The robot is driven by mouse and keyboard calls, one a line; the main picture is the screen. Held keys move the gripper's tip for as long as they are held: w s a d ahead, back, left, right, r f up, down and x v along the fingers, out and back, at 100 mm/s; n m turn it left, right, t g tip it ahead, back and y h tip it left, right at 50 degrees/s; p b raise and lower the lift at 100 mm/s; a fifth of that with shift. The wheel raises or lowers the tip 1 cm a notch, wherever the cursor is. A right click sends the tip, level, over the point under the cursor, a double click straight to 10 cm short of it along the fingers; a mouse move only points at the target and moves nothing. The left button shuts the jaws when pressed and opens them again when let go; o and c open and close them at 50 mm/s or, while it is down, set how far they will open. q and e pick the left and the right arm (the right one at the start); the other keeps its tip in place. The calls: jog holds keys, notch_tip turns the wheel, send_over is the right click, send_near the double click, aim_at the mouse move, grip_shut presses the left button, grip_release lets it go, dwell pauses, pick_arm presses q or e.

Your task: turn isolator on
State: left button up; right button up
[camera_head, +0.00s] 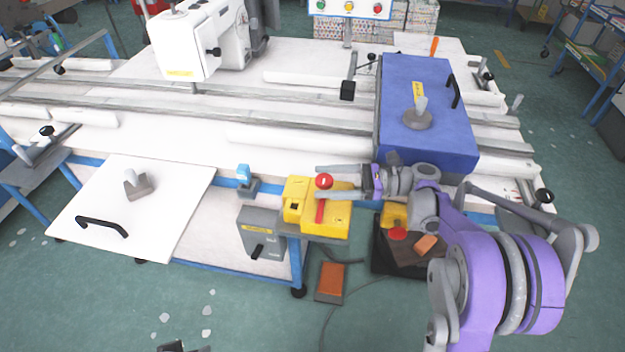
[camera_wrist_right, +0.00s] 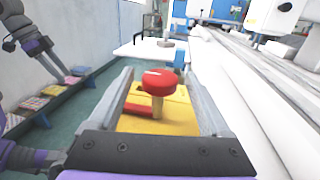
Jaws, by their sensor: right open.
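A yellow box (camera_head: 337,219) with a round red knob (camera_head: 324,181) on top stands on a small shelf at the table's front edge. A red bar lies on the box beside the knob. My right gripper (camera_head: 318,181) is open, with a finger on either side of the knob. In the right wrist view the knob (camera_wrist_right: 158,82), with a white mark, shows between the spread fingers (camera_wrist_right: 160,76); I cannot tell whether they touch it. A grey box (camera_head: 261,222) with a yellow label and a black lever is on the table's front. I cannot tell which is the isolator.
A blue block (camera_head: 428,135) with a black handle is just behind my right arm. A white board (camera_head: 160,190) with a handle lies at the left. A sewing machine (camera_head: 200,35) stands at the back. A small blue clamp (camera_head: 244,178) stands left of the yellow box.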

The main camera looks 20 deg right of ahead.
jog(key=v, duration=0.7)
jog(key=shift+s, duration=0.1)
